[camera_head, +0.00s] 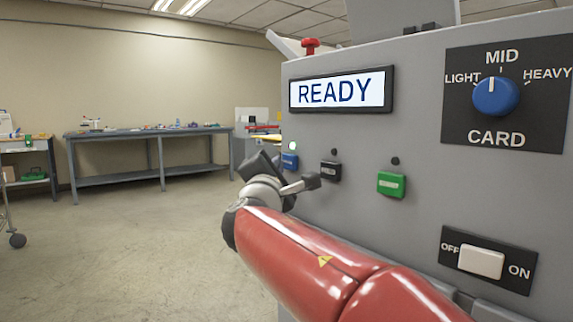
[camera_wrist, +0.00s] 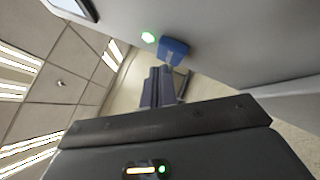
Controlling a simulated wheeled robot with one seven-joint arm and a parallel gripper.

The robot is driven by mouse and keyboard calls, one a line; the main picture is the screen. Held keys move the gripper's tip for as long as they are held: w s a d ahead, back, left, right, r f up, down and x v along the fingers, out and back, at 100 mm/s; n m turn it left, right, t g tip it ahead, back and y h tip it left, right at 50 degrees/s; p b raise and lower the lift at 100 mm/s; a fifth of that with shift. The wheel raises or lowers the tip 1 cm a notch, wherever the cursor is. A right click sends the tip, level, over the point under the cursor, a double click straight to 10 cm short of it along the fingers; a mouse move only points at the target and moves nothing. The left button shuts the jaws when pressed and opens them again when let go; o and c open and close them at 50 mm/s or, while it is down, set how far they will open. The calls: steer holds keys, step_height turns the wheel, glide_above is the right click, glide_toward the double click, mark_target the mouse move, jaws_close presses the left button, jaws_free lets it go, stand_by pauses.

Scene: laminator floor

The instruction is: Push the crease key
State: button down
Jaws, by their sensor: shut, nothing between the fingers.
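Three small keys sit in a row on the grey machine's front: a blue key (camera_head: 289,160), a black key (camera_head: 330,171) and a green key (camera_head: 391,184). Their labels are too small to read, so I cannot tell which one is the crease key. The lamp above the blue key glows green; the other two lamps are dark. My gripper (camera_wrist: 158,86) is shut and empty. In the wrist view its fingers point toward the area beside the blue key (camera_wrist: 173,50), apparently just short of it. In the head view the fingertips are hard to make out.
A red knob (camera_head: 310,46) stands on top. A workbench (camera_head: 150,134) stands far left, with open floor before it.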

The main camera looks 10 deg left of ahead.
steer(key=shift+s+a, duration=0.1)
steer(key=s+a, duration=0.3)
steer(key=s, duration=0.1)
steer(key=shift+s+a, duration=0.25)
steer(key=shift+a, duration=0.15)
stand_by(0.4)
